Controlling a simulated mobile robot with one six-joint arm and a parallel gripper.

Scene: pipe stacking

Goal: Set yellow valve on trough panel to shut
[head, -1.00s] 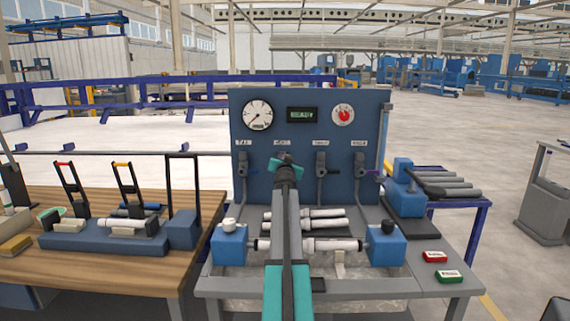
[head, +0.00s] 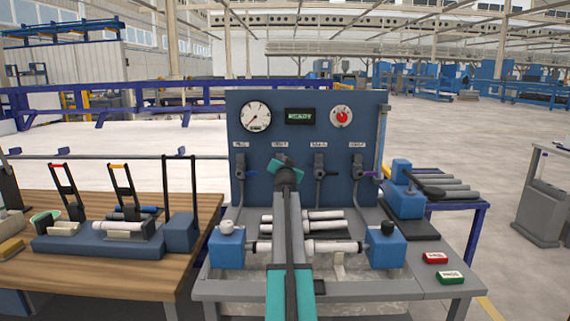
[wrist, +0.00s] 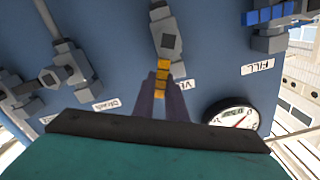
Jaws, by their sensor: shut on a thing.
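The yellow valve handle (wrist: 161,78) shows in the wrist view, between the two dark fingers of my gripper (wrist: 162,84). The fingers are shut on it. The handle runs from its grey valve body (wrist: 166,38) towards the side where the panel label (wrist: 187,86) is, partly hidden by the fingers. In the head view my gripper (head: 285,168) is at the second valve place from the left on the blue trough panel (head: 300,95). It covers that valve and its handle there.
Other valves stand on both sides: the blue-handled fill valve (wrist: 268,38) and two more (head: 319,163) (head: 358,163). A dial gauge (head: 255,117) is above. A wooden bench (head: 90,275) is at left.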

